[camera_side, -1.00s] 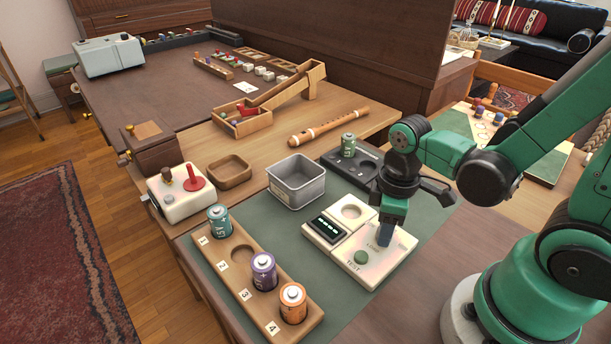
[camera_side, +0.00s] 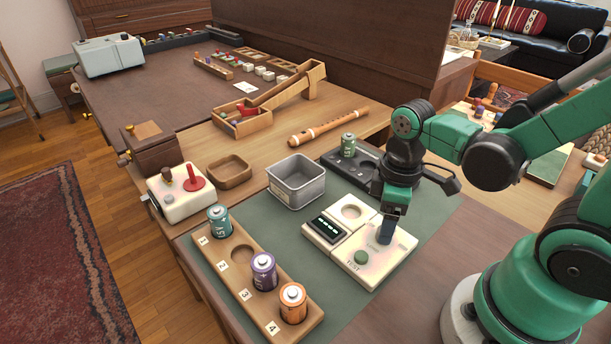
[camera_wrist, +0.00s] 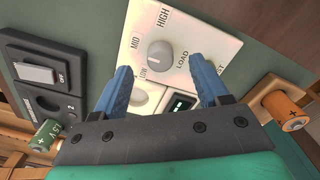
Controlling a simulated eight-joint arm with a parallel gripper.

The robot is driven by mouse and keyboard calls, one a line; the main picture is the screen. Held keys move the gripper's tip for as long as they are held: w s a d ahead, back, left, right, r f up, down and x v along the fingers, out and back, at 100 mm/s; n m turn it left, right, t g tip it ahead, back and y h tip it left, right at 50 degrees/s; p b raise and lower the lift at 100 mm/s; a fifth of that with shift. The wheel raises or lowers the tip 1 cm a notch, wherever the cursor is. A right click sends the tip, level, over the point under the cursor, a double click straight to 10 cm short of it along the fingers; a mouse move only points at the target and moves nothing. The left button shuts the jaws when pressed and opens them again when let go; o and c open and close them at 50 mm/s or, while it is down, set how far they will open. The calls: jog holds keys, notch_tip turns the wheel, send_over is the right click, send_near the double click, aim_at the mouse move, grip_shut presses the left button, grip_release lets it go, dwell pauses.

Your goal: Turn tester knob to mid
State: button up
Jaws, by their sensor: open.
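The cream tester (camera_side: 343,262) lies on the green mat, with a small dark display (camera_side: 327,229) and a green TEST button (camera_side: 361,257). In the wrist view its round grey knob (camera_wrist: 160,54) sits among the labels LOW, MID, HIGH and LOAD. A pale line marks the knob's top; I cannot tell exactly which label it points at. My gripper (camera_wrist: 161,65) is open, its blue fingers on either side of the knob with visible gaps. In the side view my gripper (camera_side: 386,232) is low over the tester's right part, and its fingers hide the knob.
A battery rack (camera_side: 239,277) with a teal, a purple and an orange battery stands at left. A metal tin (camera_side: 296,183) and a dark holder (camera_side: 340,164) with a green battery stand behind the tester. A dark switch box (camera_wrist: 37,75) is at left in the wrist view.

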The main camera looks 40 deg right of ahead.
jog(key=shift+r, duration=1.8)
jog(key=shift+w+r+t, duration=0.2)
jog(key=shift+w+t, duration=0.05)
jog(key=shift+t, duration=0.05)
jog(key=w+a+r+m+t, duration=0.1)
jog(key=w+r+m+t, duration=0.4)
jog(key=m+t, duration=0.1)
jog(key=shift+r+t, duration=0.2)
jog(key=shift+t, duration=0.1)
